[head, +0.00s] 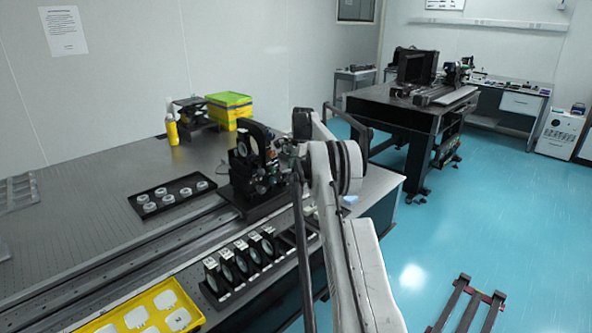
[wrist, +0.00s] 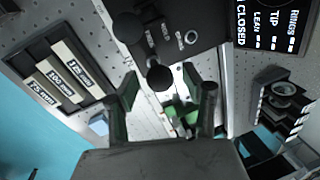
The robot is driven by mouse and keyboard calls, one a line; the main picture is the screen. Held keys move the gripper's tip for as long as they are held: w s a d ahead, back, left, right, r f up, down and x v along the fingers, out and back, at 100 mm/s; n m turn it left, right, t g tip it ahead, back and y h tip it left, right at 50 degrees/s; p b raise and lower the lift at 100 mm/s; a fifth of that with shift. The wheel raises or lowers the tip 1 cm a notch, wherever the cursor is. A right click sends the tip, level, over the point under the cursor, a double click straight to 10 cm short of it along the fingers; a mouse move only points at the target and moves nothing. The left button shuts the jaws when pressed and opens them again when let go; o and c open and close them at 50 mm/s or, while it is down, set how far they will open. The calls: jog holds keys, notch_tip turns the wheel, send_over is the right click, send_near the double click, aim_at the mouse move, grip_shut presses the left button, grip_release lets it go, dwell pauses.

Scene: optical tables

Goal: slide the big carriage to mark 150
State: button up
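The big carriage (head: 250,203) is a dark block bearing upright optics, sitting on the long rail (head: 120,262) near its right end. In the wrist view a dark plate (wrist: 190,22) with white labels and round knobs fills the top middle; it looks like part of the carriage. My gripper (wrist: 164,94) is open, its two dark fingers apart. A black round knob (wrist: 160,77) shows just beyond and between the fingertips; I cannot tell whether they touch it. In the head view my arm hides most of the gripper beside the carriage. No mark 150 is readable.
A black tray of rings (head: 172,194) lies behind the rail. A rack of lens holders (head: 240,264) and a yellow tray (head: 150,315) stand in front. A display panel (wrist: 272,25) reads "CLOSED". The rail left of the carriage looks clear.

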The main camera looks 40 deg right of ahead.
notch_tip(320, 180, up, 12)
jog(key=s, duration=0.2)
jog(key=shift+s+a, duration=0.15)
jog(key=shift+a, duration=0.05)
dwell(0.3)
dwell(0.5)
